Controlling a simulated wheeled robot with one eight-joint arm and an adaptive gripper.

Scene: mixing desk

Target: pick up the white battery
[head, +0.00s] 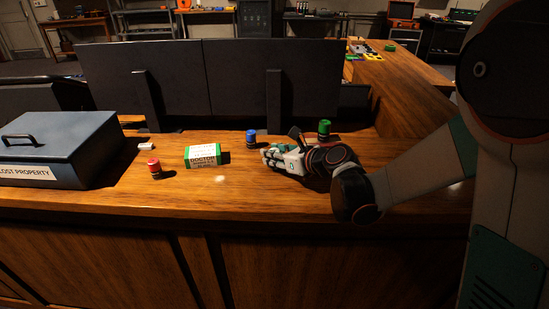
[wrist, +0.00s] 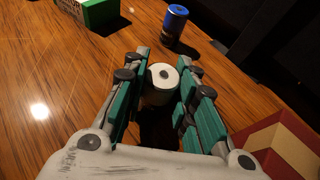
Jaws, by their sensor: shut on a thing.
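The white battery (wrist: 161,84) stands between the fingers of my gripper (wrist: 160,92) in the wrist view, its round top with a dark centre facing the camera. The fingers close on it from both sides. In the head view my gripper (head: 268,155) is low over the desk, right of the green and white box, and the battery is largely hidden there. I cannot tell whether it touches the desk.
A blue battery (head: 250,139) stands just behind my gripper, a green one (head: 324,129) behind my wrist, a red one (head: 154,168) at left. The green and white box (head: 203,156) and grey lost property box (head: 60,150) are left. A red and cream box (wrist: 285,150) is close at right.

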